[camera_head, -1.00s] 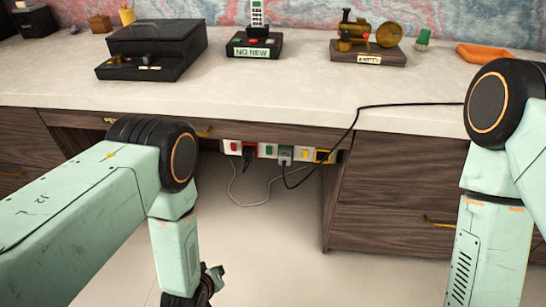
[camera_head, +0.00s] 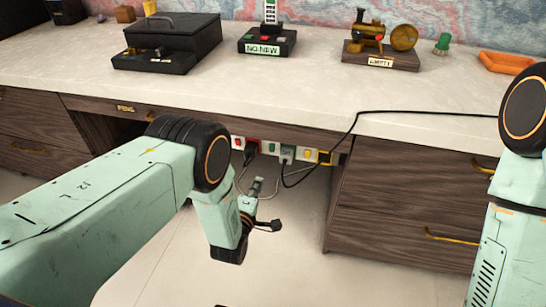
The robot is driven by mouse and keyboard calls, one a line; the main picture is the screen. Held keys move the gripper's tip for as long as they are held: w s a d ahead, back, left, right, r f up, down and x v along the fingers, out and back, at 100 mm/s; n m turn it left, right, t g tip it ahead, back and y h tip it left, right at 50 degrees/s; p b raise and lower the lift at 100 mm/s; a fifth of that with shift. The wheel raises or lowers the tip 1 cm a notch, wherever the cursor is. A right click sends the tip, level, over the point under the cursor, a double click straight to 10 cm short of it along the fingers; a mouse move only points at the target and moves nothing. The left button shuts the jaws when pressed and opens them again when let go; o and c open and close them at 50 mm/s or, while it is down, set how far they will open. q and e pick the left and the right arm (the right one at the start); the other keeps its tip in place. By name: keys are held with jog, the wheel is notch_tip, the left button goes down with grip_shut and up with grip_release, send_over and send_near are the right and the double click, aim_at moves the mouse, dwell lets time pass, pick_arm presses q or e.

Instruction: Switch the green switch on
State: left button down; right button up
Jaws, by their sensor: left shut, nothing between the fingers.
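A white power strip (camera_head: 297,153) is mounted under the desk's front edge. The small green switch (camera_head: 271,147) sits on it between a black plug (camera_head: 251,150) and a grey-green plug (camera_head: 287,152). The switch is too small to tell whether it is on or off. My left gripper (camera_head: 257,186) is shut and empty, below and slightly left of the green switch, apart from the strip. My right arm shows at the right edge, but its gripper is out of view.
A red switch (camera_head: 238,143) and a yellow switch (camera_head: 307,155) are on the same strip. A black cable (camera_head: 420,112) runs over the desktop to it, and thin cords hang below. Drawers (camera_head: 400,210) flank the knee space. A black box (camera_head: 170,40) and a brass model (camera_head: 375,42) stand above.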

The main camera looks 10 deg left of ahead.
pick_arm(q)
jog(key=shift+a+r+n, duration=0.15)
jog(key=shift+r+n, duration=0.05)
jog(key=shift+n, duration=0.5)
jog(key=shift+s, duration=0.1)
